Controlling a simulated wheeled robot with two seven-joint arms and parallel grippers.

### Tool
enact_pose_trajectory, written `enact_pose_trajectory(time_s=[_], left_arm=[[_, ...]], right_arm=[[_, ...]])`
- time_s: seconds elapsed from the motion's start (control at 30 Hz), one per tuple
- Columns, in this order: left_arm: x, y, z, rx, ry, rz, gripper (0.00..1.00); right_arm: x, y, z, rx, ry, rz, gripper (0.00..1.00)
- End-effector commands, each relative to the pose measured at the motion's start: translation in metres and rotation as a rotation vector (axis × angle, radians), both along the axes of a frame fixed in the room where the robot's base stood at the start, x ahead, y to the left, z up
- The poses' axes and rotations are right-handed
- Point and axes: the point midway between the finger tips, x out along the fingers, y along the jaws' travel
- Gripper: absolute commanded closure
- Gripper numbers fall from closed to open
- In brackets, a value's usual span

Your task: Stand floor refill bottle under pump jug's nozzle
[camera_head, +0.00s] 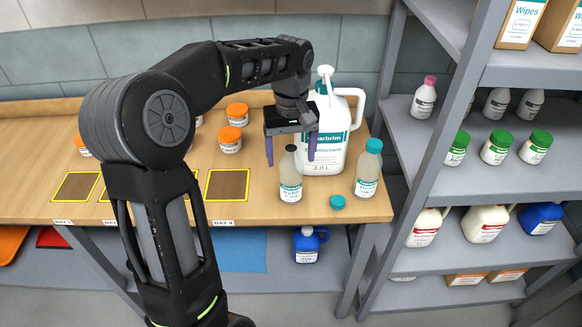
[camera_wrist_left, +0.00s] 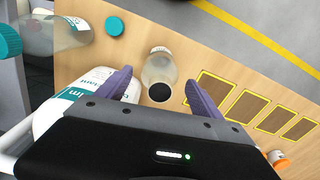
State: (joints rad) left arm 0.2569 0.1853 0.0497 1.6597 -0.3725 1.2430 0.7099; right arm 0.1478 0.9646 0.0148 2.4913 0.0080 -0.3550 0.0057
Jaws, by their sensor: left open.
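The white pump jug (camera_head: 331,150) stands on the wooden bench, its white pump head (camera_head: 325,72) on top; my gripper partly hides it, so I cannot tell where the nozzle points. An uncapped clear refill bottle (camera_head: 291,182) stands upright on the bench, left of the jug. My left gripper (camera_head: 290,158) is open above it, fingers pointing down on either side of its neck. In the left wrist view the bottle's dark mouth (camera_wrist_left: 159,92) lies between the two fingers, with gaps at both sides. The jug (camera_wrist_left: 75,100) shows beside the left finger there. My right gripper is out of view.
A teal-capped bottle (camera_head: 367,170) and a loose teal cap (camera_head: 337,202) are right of the uncapped bottle. Orange-lidded jars (camera_head: 229,140) and yellow-edged squares (camera_head: 227,185) lie left. A grey shelf rack (camera_head: 440,150) holding bottles stands right. A blue jug (camera_head: 307,243) sits below the bench.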

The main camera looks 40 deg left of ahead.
Motion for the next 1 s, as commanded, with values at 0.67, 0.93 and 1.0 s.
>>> enact_pose_trajectory(time_s=[0.67,0.93,1.0], left_arm=[[0.0,0.0,0.062,-0.001,0.0,0.0,0.24],[0.0,0.0,0.062,-0.001,0.001,0.0,0.24],[0.0,0.0,0.062,-0.001,0.001,0.0,0.23]], right_arm=[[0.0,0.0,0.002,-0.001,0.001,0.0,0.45],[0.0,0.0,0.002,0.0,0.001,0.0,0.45],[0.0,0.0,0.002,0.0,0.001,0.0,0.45]])
